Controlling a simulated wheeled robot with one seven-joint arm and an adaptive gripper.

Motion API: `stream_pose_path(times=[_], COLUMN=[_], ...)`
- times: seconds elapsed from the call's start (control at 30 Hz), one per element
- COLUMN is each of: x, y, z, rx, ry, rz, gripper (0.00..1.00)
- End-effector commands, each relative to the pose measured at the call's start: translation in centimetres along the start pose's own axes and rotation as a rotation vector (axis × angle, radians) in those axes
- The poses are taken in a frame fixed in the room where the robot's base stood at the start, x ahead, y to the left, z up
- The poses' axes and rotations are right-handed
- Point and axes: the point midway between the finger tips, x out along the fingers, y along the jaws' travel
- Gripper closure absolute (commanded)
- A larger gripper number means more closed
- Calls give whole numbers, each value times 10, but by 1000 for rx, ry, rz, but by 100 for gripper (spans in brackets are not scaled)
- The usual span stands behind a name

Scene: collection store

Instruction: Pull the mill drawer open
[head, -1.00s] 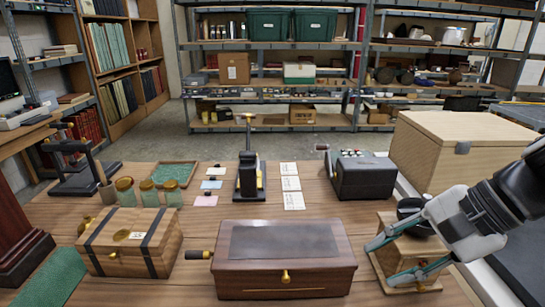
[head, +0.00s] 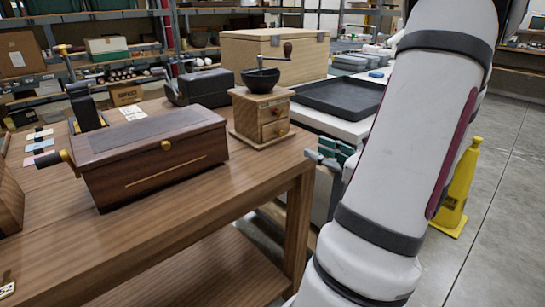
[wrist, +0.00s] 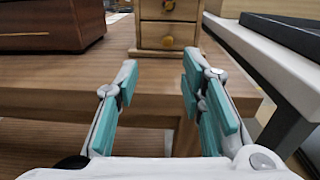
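The mill (head: 248,116) is a small wooden box with a dark bowl and crank on top, standing upright near the table's right end. My gripper (wrist: 160,74) is open and empty, apart from the mill. In the head view my gripper (head: 329,153) is by the table's right edge, partly hidden by my arm.
A dark wooden chest (head: 155,158) with a crank stands left of the mill on the wooden table (head: 200,215). A black tray (head: 340,97) lies on a pale surface behind. A yellow cone (head: 456,190) stands on the floor at right. The table front is clear.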

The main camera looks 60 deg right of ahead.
Motion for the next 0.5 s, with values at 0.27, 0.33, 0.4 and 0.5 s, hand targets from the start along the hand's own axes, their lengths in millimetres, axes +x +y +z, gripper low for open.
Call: stream_pose_path(times=[0.27, 0.33, 0.4, 0.5], x=[7, 18, 31, 51], y=[-12, -12, -12, -12], z=[-7, -7, -7, -7], rx=[18, 17, 17, 18], ry=[-15, -16, -16, -16], rz=[-45, -43, -41, -40], gripper=[64, 64, 64, 64])
